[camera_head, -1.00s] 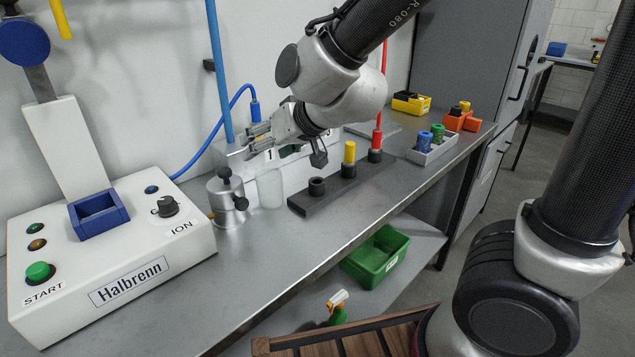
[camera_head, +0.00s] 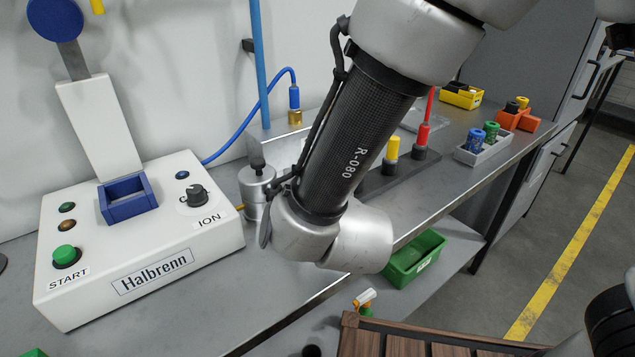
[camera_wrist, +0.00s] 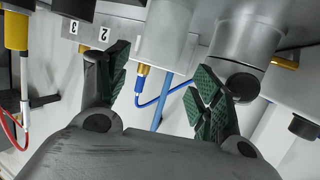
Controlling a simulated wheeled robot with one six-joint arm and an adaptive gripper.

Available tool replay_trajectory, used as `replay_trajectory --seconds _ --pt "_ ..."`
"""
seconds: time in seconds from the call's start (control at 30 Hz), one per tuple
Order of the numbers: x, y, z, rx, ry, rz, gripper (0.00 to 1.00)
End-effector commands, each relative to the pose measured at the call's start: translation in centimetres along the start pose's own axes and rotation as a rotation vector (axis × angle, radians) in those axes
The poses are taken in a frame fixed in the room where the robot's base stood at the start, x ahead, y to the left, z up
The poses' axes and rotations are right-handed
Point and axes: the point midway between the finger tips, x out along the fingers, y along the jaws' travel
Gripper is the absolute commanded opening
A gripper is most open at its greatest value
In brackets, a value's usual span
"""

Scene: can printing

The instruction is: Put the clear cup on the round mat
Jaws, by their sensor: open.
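The clear cup (camera_wrist: 165,32) shows in the wrist view as a pale translucent cylinder, beyond and between my two fingers. My gripper (camera_wrist: 160,75) is open, with green-padded fingertips on either side of the line to the cup and nothing held between them. I cannot tell the exact gap to the cup. In the head view my arm covers the cup and the gripper. No round mat can be made out for sure; a small dark rounded edge (camera_head: 3,263) shows at the far left of the bench.
A metal pot (camera_head: 257,190) stands close beside the cup's place, also in the wrist view (camera_wrist: 243,45). The white Halbrenn machine (camera_head: 140,240) stands left. Bare bench (camera_head: 220,290) lies in front of it.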

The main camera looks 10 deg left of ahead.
Motion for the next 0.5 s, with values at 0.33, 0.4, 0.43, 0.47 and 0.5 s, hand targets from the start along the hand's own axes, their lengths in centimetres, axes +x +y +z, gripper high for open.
replay_trajectory --seconds 0.33,0.4,0.43,0.47,0.5 --pt "3.2 0.0 0.0 -0.003 0.003 0.002 0.65" --pt "4.1 0.1 -0.1 -0.002 0.003 0.004 0.65" --pt "4.6 0.1 -0.2 -0.002 0.003 0.005 0.65" --pt "5.1 0.1 -0.2 -0.002 0.003 0.004 0.65" --pt "5.8 0.2 -0.3 -0.002 0.003 0.005 0.65"
